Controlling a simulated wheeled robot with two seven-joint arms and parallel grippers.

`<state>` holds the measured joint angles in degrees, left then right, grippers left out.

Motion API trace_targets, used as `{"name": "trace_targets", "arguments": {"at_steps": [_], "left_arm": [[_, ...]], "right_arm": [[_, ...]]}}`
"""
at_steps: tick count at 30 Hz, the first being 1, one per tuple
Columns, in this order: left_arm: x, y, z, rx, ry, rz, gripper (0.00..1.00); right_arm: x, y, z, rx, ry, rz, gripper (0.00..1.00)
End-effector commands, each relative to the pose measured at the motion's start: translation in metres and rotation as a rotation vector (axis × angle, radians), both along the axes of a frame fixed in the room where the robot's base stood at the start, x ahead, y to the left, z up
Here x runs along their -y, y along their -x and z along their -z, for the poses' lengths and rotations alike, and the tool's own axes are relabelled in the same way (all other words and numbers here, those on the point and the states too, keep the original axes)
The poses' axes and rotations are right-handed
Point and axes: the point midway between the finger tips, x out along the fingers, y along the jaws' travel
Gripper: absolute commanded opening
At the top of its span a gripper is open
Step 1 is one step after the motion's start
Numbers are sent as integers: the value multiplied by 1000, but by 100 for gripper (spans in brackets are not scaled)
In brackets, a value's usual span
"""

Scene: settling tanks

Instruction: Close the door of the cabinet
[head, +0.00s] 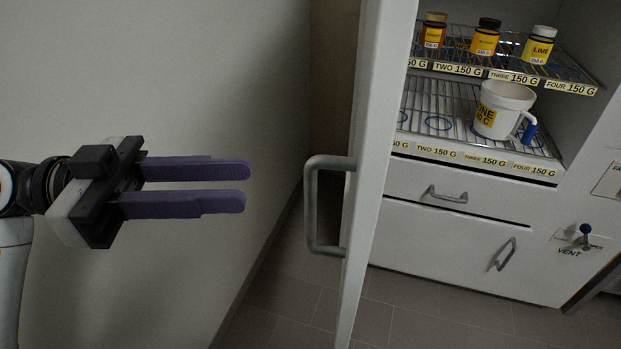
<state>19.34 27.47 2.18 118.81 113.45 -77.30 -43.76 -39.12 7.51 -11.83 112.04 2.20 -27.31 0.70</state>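The white cabinet (460,228) stands at the right, with its inside in view. Its door (378,150) stands open and shows nearly edge-on in the middle of the view. A grey bar handle (312,205) sticks out from the door's left side. My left gripper (246,186) is to the left of the handle, with a clear gap between them. Its two purple fingers point right, parted and with nothing between them. My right gripper is not in view.
Wire shelves in the cabinet hold several small jars (485,38) and a white mug (502,108). Below are a drawer (462,202) and a vent lever (584,236). A plain wall (220,80) stands behind my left gripper. Tiled floor (295,285) shows below the door.

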Motion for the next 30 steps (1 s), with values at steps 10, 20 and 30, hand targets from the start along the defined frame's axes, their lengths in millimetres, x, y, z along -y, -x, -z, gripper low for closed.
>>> {"name": "trace_targets", "arguments": {"at_steps": [10, 20, 30], "left_arm": [[61, -2, -4, -3, 5, 3, 29], [96, -4, -1, -4, 4, -1, 29], [98, -5, 0, -4, 3, -2, 21]], "right_arm": [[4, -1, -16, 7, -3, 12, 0], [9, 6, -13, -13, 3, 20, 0], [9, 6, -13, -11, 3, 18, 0]]}}
